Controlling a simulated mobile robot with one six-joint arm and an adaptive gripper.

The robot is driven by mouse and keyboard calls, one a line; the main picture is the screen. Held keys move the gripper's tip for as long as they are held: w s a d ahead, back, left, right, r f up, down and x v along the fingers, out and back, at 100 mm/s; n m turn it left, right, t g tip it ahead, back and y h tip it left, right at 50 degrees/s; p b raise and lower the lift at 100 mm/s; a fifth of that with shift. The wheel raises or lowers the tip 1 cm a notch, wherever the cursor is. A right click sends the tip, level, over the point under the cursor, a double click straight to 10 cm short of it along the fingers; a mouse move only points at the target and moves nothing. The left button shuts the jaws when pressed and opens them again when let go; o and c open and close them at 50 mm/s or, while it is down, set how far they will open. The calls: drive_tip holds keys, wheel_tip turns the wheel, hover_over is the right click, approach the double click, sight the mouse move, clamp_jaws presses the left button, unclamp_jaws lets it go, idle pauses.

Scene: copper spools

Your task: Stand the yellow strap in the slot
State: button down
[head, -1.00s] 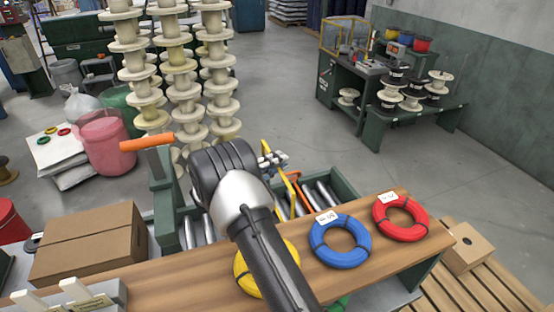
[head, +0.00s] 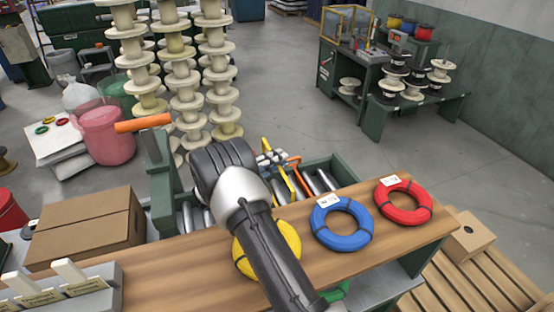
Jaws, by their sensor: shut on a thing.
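The yellow strap (head: 284,182) is a thin, bent strip that shows just beyond my arm, over the green roller bed. My gripper (head: 272,158) is small in view and partly hidden behind my own dark wrist. It is shut on the yellow strap, whose lower end hangs towards the rollers. An orange strap (head: 297,173) is close on its right. I cannot make out which opening is the slot; a grey slotted block (head: 70,303) with cream tags stands at the lower left.
A wooden bench top (head: 395,245) carries a yellow coil (head: 290,240), a blue coil (head: 342,240) and a red coil (head: 404,218). A cardboard box (head: 85,225) is at left. The green roller bed (head: 345,172) lies behind the bench.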

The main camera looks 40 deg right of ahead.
drive_tip(key=c, duration=1.4)
unclamp_jaws()
